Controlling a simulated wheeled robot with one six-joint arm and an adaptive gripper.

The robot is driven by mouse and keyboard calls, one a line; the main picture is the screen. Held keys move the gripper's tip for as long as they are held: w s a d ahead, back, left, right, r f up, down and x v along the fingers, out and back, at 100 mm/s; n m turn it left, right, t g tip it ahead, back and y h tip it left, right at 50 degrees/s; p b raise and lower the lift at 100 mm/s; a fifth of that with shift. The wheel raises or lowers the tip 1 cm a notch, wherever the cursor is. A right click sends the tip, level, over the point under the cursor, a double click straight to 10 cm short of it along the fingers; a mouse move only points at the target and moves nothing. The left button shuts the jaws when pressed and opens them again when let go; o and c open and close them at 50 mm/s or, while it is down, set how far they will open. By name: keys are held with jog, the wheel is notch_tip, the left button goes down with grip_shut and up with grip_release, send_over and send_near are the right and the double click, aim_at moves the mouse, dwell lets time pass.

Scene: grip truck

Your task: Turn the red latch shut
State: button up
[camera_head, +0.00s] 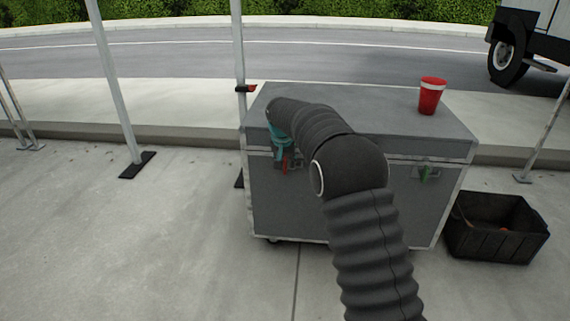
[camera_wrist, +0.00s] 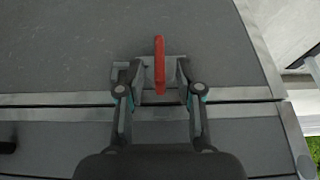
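The red latch (camera_head: 285,165) is on the front of a grey case (camera_head: 345,215), near its left end, and hangs down in the head view. In the wrist view the red latch (camera_wrist: 159,65) stands upright in the picture on a metal plate, crossing toward the lid seam. My gripper (camera_wrist: 152,75) is open, with one finger on each side of the latch and gaps visible on both sides. In the head view my gripper (camera_head: 281,150) is at the latch, partly hidden by my arm.
A red cup (camera_head: 431,96) stands on the case lid at the right. A black crate (camera_head: 497,228) with orange items inside sits on the ground to the right. A metal post (camera_head: 240,60) rises by the case's left edge. The pavement at the left front is clear.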

jog(key=shift+w+f, duration=0.2)
jog(key=shift+f, duration=0.25)
grip_shut()
